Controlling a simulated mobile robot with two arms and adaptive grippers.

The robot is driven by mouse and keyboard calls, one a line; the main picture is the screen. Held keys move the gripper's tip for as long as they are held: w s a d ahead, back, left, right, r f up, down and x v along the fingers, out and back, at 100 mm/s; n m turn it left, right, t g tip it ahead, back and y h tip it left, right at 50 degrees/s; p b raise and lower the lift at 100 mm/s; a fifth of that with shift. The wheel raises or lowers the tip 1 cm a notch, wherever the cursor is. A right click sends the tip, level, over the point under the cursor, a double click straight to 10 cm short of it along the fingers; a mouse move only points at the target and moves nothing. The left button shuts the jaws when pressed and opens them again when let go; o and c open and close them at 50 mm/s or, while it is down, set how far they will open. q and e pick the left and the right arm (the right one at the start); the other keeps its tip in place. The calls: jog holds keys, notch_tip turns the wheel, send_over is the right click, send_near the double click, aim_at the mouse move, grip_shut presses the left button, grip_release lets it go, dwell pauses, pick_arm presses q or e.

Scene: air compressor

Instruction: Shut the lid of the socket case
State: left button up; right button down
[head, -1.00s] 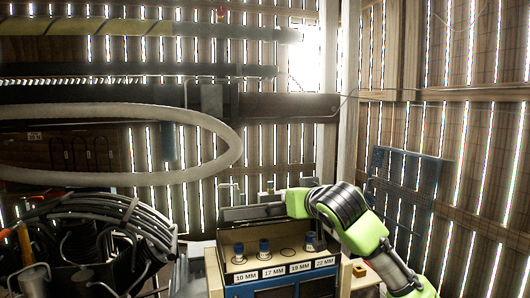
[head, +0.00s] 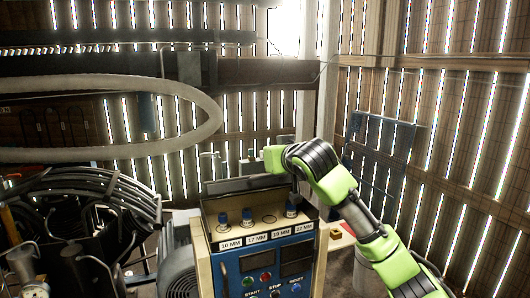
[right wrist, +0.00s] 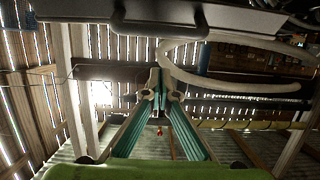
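The socket case (head: 268,222) sits open on top of the blue control panel. Its dark lid (head: 240,186) stands raised along the back edge. Blue-topped sockets stand in it behind labels 10 MM, 17 MM and 22 MM; the 19 MM spot shows an empty ring. My right arm reaches in from the right, with its wrist above the case's back right corner. My right gripper's fingers (right wrist: 161,88) come together in the right wrist view and hold nothing visible. A dark edge with a handle (right wrist: 160,25) lies beyond them, probably the lid. My left gripper is out of view.
The control panel (head: 265,275) has buttons and dark displays below the case. Coiled black hoses (head: 75,200) and tools crowd the left. A large pale hose loop (head: 215,115) hangs behind. A blue pegboard (head: 380,150) is on the right wall.

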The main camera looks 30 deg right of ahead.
jog(key=f+b+v, duration=0.1)
jog(key=b+v, duration=0.2)
jog(key=v, duration=0.6)
jog(key=s+a+f+n+g+y, duration=0.1)
jog(key=s+a+f+g, duration=0.2)
jog(key=f, duration=0.8)
jog(key=s+a+f+n+g+y, duration=0.15)
jog(key=a+f, duration=0.45)
jog(key=f, duration=0.6)
jog(key=s+a+f+n+g+y, duration=0.1)
jog(key=s+a+f+n, duration=0.2)
jog(key=f, duration=0.8)
jog(key=s+a+f+g, duration=0.3)
jog(key=s+a+f, duration=0.2)
jog(key=s+f, duration=0.55)
jog(key=s+a+f+g, duration=0.35)
jog(key=s+f, duration=0.35)
jog(key=s, duration=0.7)
notch_tip(320, 180, down, 28)
jog(key=s, duration=0.3)
jog(key=s+d+f+g, duration=0.1)
jog(key=s+d+f, duration=0.1)
jog(key=s+f, duration=1.2)
jog(key=shift+s+d+f+g, duration=0.2)
jog(key=shift+s+g, duration=0.1)
jog(key=shift+s, duration=0.75)
